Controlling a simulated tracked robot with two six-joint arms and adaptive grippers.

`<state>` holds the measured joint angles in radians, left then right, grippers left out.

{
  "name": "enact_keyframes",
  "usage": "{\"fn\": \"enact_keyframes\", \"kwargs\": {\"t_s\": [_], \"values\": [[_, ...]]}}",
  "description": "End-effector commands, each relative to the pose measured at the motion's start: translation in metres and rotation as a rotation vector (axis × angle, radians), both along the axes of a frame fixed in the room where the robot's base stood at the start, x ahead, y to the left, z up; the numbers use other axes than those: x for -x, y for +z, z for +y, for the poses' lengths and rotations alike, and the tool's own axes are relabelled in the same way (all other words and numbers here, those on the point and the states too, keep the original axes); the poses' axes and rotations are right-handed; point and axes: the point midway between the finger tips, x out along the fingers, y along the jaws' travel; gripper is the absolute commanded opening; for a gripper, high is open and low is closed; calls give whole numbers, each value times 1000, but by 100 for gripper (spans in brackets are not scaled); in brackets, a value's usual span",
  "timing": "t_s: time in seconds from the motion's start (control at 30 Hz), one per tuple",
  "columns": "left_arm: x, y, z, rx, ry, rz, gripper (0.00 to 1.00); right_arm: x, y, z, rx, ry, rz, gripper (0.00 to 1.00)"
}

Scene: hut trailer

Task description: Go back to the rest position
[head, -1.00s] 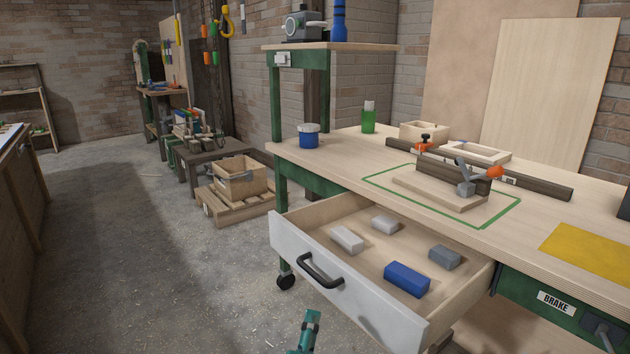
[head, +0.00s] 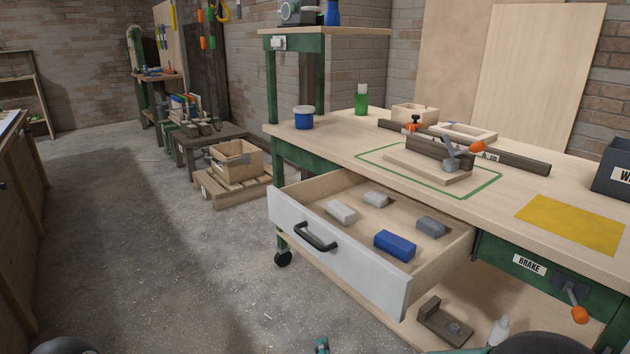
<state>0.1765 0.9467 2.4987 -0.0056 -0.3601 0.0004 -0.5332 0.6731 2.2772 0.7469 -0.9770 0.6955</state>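A small teal piece of one of my grippers (head: 321,346) just shows at the bottom edge, in front of and below the drawer and apart from it. It seems to be my left one, but most of it is cut off and its fingers cannot be read. My other gripper is out of the picture. The white-fronted drawer (head: 335,262) with a black handle (head: 315,237) stands pulled out from the workbench (head: 335,145). In it lie a blue block (head: 395,245), a white block (head: 341,211), a light grey block (head: 376,199) and a darker grey block (head: 431,226).
A clamp fixture (head: 440,158) on a board, a blue-and-white jar (head: 303,118), a green bottle (head: 361,101) and a yellow mat (head: 570,225) are on the benchtop. An orange-knobbed brake lever (head: 577,305) is at right. Open floor (head: 170,270) lies to the left.

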Motion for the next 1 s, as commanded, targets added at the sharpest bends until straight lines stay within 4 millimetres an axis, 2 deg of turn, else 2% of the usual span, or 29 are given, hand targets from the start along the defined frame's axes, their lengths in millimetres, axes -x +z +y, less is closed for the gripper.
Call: {"fn": "enact_keyframes", "kwargs": {"t_s": [0.03,0.17,0.2,0.3,0.4,0.5,0.7,0.73,1.0], "values": [[0,0,0,0,0,0,40,3,-26,-11,52,38,61,39],[0,0,0,0,0,0,40,26,-98,-39,197,207,248,39],[0,0,0,0,0,0,40,40,-123,-48,238,276,316,39],[0,0,0,0,0,0,40,80,-174,-67,310,456,466,39],[0,0,0,0,0,0,40,121,-208,-80,342,618,578,39],[0,0,0,0,0,0,40,160,-232,-89,348,766,661,39],[0,0,0,0,0,0,40,237,-259,-101,309,1042,771,39],[0,16,0,0,1,1,40,232,-240,-100,320,1037,760,39],[0,80,0,0,0,0,40,230,-176,-99,323,1029,757,39]]}}
